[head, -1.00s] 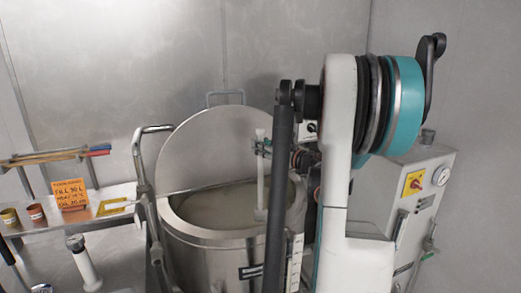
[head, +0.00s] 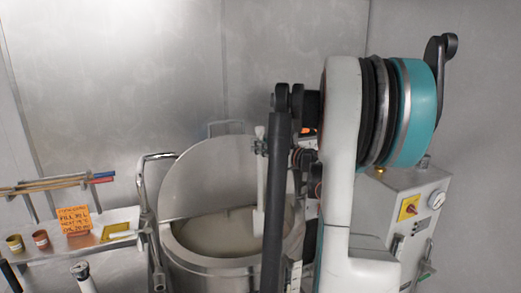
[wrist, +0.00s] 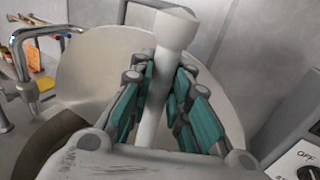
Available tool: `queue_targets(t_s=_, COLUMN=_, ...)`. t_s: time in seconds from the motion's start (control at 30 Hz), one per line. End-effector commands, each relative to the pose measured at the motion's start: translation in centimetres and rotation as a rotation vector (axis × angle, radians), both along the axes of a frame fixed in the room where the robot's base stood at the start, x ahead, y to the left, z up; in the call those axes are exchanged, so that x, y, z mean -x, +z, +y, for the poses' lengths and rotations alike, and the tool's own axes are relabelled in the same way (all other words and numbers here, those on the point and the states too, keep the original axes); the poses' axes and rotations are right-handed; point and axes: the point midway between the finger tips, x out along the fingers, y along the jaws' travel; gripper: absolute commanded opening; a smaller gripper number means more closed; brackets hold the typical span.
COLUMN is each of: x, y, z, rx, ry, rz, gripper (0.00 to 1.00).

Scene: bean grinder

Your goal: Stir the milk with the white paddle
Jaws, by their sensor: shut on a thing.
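The milk (head: 215,236) is a pale surface inside a round steel vat (head: 205,266) in the head view. The white paddle (head: 259,215) stands about upright, its lower end over or in the milk at the vat's right side; whether it dips in is hard to tell. My gripper (head: 261,146) is shut on the paddle's upper shaft, partly hidden behind my arm. In the wrist view the paddle's shaft (wrist: 156,95) runs between the teal finger pads of my gripper (wrist: 165,85), with its wider white top end beyond them.
The vat's round lid (head: 203,175) stands raised behind the opening. A bent steel pipe (head: 143,180) rises at the vat's left. A shelf (head: 100,243) at left holds small cups (head: 41,239) and an orange note (head: 74,219). A control cabinet (head: 401,225) stands at right.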

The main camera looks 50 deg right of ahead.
Motion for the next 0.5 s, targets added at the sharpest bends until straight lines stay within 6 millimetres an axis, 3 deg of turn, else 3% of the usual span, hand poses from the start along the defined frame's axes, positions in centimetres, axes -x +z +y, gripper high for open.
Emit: queue_targets(t_s=0.5, x=0.0, y=6.4, z=0.0, rx=0.0, ry=0.0, rz=-0.001, gripper=0.0)
